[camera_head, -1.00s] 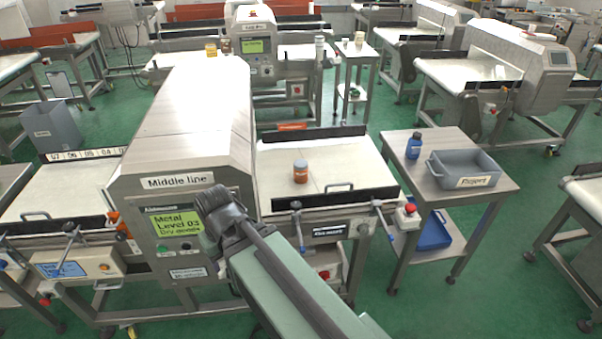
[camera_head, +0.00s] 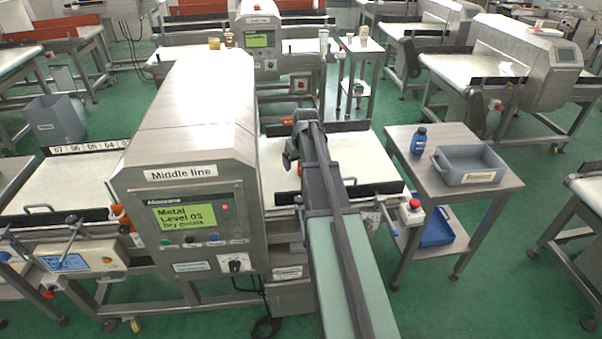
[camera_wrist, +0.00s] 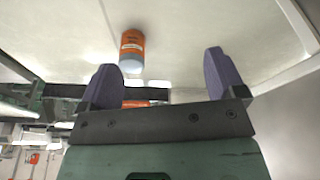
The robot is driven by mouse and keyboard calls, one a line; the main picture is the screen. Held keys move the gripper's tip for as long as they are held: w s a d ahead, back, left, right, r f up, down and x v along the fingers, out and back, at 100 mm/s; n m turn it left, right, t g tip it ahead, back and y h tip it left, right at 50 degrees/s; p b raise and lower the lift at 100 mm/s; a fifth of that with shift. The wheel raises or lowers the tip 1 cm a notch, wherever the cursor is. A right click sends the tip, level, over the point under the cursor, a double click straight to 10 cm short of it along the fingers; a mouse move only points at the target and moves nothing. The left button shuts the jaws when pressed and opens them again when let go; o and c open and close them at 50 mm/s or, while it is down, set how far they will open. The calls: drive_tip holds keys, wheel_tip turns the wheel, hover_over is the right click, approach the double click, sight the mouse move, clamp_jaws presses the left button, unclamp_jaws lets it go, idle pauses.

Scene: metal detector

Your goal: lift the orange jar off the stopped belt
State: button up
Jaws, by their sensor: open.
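The orange jar (camera_wrist: 132,45) stands on the pale belt (camera_wrist: 190,30) in the wrist view, with a pale label and a grey-blue end. In the head view my arm hides most or all of it, over the middle line's belt (camera_head: 362,160). My gripper (camera_wrist: 163,78) is open, with two purple fingers wide apart and nothing between them. The jar is beyond the fingertips, left of the middle of the gap, and apart from both fingers.
The metal detector housing (camera_head: 190,130) stands directly left of my arm. Right of the belt is a steel side table (camera_head: 450,142) with a blue bottle (camera_head: 418,141) and a grey bin (camera_head: 468,166). A red button (camera_head: 411,207) sits at the belt's right front corner.

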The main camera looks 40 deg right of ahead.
drive_tip(key=w+d+f+n+t+b, duration=0.1)
drive_tip(key=w+d+f+t, duration=0.1)
drive_tip(key=w+d, duration=0.7)
drive_tip(key=shift+y, duration=0.3)
drive_tip(key=f+b, duration=0.2)
drive_tip(key=d+f+b, duration=0.1)
drive_tip(key=f+b, duration=0.2)
drive_tip(key=shift+d+f+b, duration=0.15)
drive_tip(key=shift+b, duration=0.2)
drive_tip(key=shift+w, duration=0.1)
drive_tip(key=b+x, duration=0.4)
drive_tip(key=x, duration=0.1)
drive_tip(key=shift+b, duration=0.35)
drive_tip(key=shift+a, duration=0.2)
drive_tip(key=c, duration=1.1)
wheel_tip(320, 180, up, 21)
drive_tip(key=p, duration=2)
drive_tip(key=shift+f+p, duration=0.2)
drive_tip(key=shift+p, duration=0.15)
drive_tip(key=shift+s+d, duration=0.1)
drive_tip(key=shift+s, duration=0.1)
